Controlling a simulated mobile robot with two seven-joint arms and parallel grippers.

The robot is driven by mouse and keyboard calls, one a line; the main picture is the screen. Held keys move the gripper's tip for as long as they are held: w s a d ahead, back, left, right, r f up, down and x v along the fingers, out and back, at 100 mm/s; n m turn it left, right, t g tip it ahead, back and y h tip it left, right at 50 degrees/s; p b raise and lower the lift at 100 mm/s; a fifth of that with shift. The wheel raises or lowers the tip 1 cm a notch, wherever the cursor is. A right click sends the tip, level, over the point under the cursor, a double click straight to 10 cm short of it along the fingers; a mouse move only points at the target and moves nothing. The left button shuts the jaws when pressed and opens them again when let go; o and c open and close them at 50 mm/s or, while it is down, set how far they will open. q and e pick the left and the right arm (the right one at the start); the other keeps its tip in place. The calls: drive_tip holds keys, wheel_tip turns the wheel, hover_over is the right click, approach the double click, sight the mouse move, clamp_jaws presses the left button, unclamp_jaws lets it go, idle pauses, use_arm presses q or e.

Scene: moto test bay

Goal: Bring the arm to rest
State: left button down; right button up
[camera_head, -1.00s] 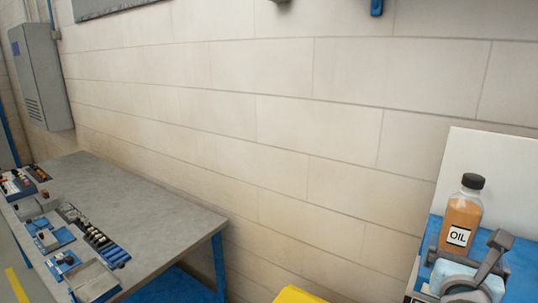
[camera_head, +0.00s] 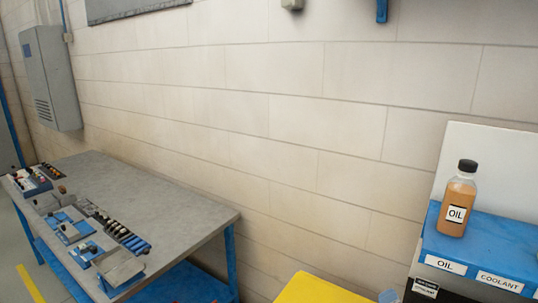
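Neither of my grippers shows in the head view, so I cannot see whether they are open or shut. An oil bottle (camera_head: 457,203) with amber liquid, a black cap and a white OIL label stands upright at the right. It rests on the blue top (camera_head: 500,244) of a stand marked OIL and COOLANT. Nothing touches the bottle. A small pale blue piece (camera_head: 388,296) shows at the bottom edge, and I cannot tell what it is.
A grey workbench (camera_head: 175,215) with blue legs stands at the left, with trays of small parts (camera_head: 120,235) along its front side. A yellow surface (camera_head: 315,290) is at the bottom. A grey cabinet (camera_head: 50,80) hangs on the pale block wall (camera_head: 290,110).

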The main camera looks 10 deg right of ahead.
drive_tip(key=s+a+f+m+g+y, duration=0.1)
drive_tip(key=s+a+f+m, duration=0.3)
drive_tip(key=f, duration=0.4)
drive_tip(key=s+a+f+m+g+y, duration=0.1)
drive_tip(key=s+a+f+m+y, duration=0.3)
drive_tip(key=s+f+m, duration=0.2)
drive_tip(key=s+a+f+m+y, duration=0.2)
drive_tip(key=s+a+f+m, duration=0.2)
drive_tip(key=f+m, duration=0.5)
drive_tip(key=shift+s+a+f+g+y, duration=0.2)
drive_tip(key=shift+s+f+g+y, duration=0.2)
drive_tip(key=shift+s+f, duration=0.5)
